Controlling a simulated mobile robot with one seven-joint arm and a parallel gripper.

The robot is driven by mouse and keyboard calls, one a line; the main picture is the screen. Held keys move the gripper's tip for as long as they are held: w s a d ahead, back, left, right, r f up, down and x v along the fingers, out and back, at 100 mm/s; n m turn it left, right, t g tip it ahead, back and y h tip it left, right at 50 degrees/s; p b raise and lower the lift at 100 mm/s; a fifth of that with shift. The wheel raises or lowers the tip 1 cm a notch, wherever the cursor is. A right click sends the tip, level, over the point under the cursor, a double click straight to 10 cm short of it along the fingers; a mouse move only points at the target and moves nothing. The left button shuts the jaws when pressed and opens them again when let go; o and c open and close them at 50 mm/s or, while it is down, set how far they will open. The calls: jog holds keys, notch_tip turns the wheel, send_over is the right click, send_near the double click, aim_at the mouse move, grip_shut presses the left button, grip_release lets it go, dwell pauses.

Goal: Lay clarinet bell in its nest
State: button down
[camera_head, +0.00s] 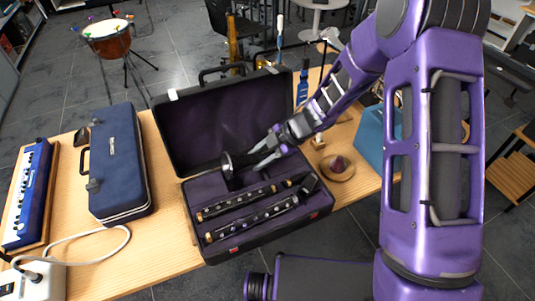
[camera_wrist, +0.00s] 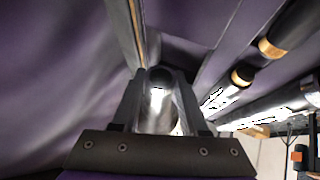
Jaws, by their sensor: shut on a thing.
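The black clarinet bell (camera_head: 229,172) is held in my gripper (camera_head: 262,156), which is shut on it. Its flared rim points left, over the upper left part of the purple-lined case (camera_head: 205,188). In the wrist view, a dark and shiny piece (camera_wrist: 159,88) sits between the two fingers of my gripper (camera_wrist: 158,85). Two long black clarinet joints (camera_head: 240,203) lie in the case's slots, and a short dark piece (camera_head: 309,183) is at its right end. I cannot tell whether the bell touches the lining; its nest is largely hidden.
The case's open lid (camera_head: 210,125) stands up behind the gripper. A closed blue case (camera_head: 118,165) and a blue keyboard instrument (camera_head: 28,195) are to the left. A round wooden stand with a dark purple piece (camera_head: 339,164) and a blue box (camera_head: 370,138) are to the right.

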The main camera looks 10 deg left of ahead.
jog(key=b, duration=0.1)
send_over(249, 180)
jog(key=d, duration=0.3)
jog(key=shift+w+f, duration=0.15)
jog(key=shift+f, duration=1.15)
jog(key=shift+w+f, duration=0.1)
jog(key=shift+f, duration=1.2)
jog(key=shift+s+f, duration=0.1)
jog(key=shift+f, duration=0.1)
jog(key=shift+s+a+f+b, duration=0.15)
jog(key=shift+a+f+b, duration=0.05)
jog(key=shift+f+b, duration=0.45)
jog(key=shift+f, duration=0.2)
